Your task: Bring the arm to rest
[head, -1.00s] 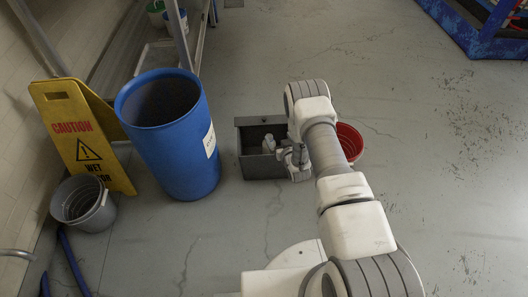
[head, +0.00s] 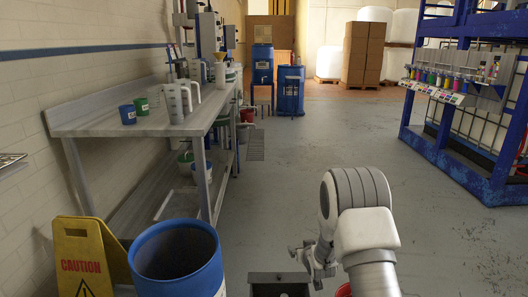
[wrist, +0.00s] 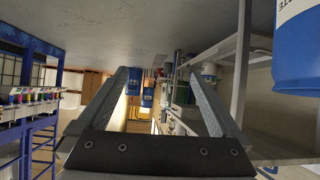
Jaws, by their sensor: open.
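My arm reaches forward from the bottom right of the head view. My gripper (head: 314,262) is small there, partly hidden by my own wrist, and shows just beyond and right of the dark grey box. In the wrist view my gripper (wrist: 160,75) shows two grey fingers spread wide apart with nothing between them. The dark grey box (head: 279,279) is cut off by the bottom edge of the head view, so its inside is mostly hidden.
A blue drum (head: 178,262) and yellow caution sign (head: 82,262) stand at lower left. A workbench (head: 130,122) with jugs and cups runs along the left wall. A red bucket (head: 345,290) is partly behind my arm. A blue rack (head: 465,125) stands right; the middle floor is clear.

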